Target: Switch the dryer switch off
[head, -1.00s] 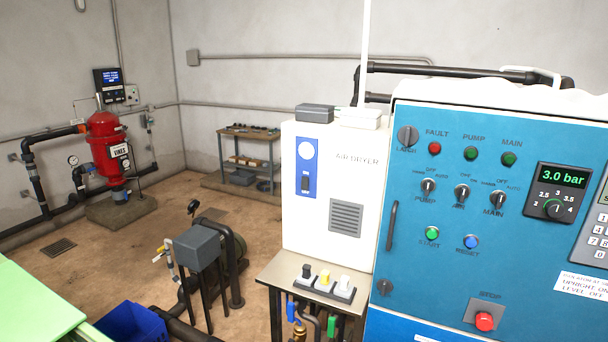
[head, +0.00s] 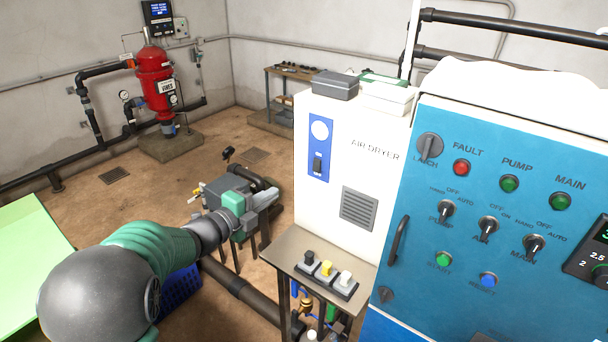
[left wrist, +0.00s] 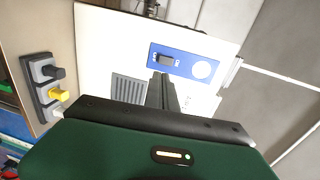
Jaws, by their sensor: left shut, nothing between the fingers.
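The air dryer (head: 372,125) is a white cabinet in the middle of the head view. Its dark rocker switch (head: 318,164) sits on a blue panel (head: 321,140) below a white round dial. In the left wrist view the switch (left wrist: 166,60) shows on the blue panel (left wrist: 188,66), close beyond the fingers. My left gripper (head: 272,196) is in front of and left of the dryer, lower than the switch and apart from it in the head view. Its fingers (left wrist: 161,82) are shut and empty, pointing toward the panel. My right gripper is not in view.
A small table (head: 290,260) before the dryer holds a block with black, yellow and white knobs (head: 326,271). The blue control cabinet (head: 470,130) stands close on the right. A red tank (head: 155,84) is far left. A green surface (head: 28,245) lies at the lower left.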

